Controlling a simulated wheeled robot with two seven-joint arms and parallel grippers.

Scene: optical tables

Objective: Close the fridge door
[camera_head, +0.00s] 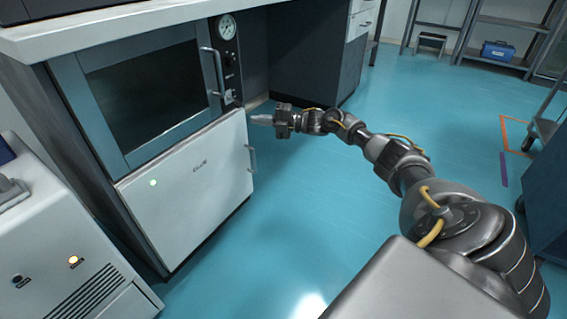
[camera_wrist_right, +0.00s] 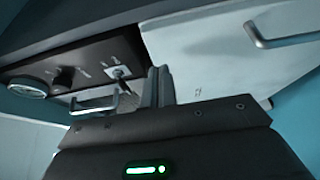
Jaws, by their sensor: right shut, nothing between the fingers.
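The fridge door (camera_head: 190,185) is the white lower panel with a small light at its upper left and a metal handle (camera_head: 251,158) at its right edge. It sits close under the oven-like unit; I cannot tell whether a small gap remains. My right gripper (camera_head: 261,119) is shut and empty, just right of the door's upper right corner, pointing left. In the right wrist view the shut fingers (camera_wrist_right: 159,87) are beside the edge of the white door (camera_wrist_right: 205,55), with the door's handle (camera_wrist_right: 280,35) at upper right. Contact is unclear. My left gripper is not in view.
Above the door is a unit with a dark window (camera_head: 150,90), its own handle (camera_head: 212,72) and a gauge panel (camera_head: 228,55). A white machine (camera_head: 60,235) stands at lower left. The teal floor (camera_head: 310,220) is clear. Shelves (camera_head: 490,45) stand far right.

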